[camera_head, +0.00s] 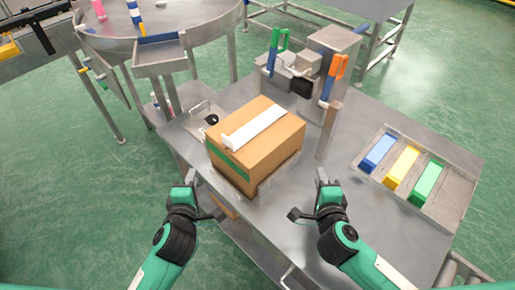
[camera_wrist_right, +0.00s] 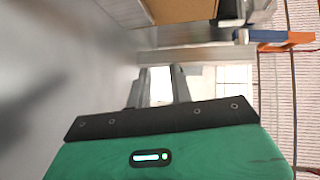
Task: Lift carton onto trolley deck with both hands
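A brown carton (camera_head: 262,155) with white tape across its top and a green stripe on its side stands upright near the left front edge of the steel bench (camera_head: 270,210). My left gripper (camera_head: 206,196) is open and empty, in front of the carton to the left, apart from it. My right gripper (camera_head: 307,197) is open and empty over the bench, right of the carton's front and apart from it. In the right wrist view the two fingers (camera_wrist_right: 162,85) are parted, and a brown surface (camera_wrist_right: 180,10) shows at the top. I cannot clearly identify a trolley deck.
A crimping machine (camera_head: 300,68) with green and orange handles stands behind the carton, with a steel post (camera_head: 328,132) to its right. A tray (camera_head: 458,198) of blue, yellow and green bins lies at right. A round table (camera_head: 200,22) stands at back left.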

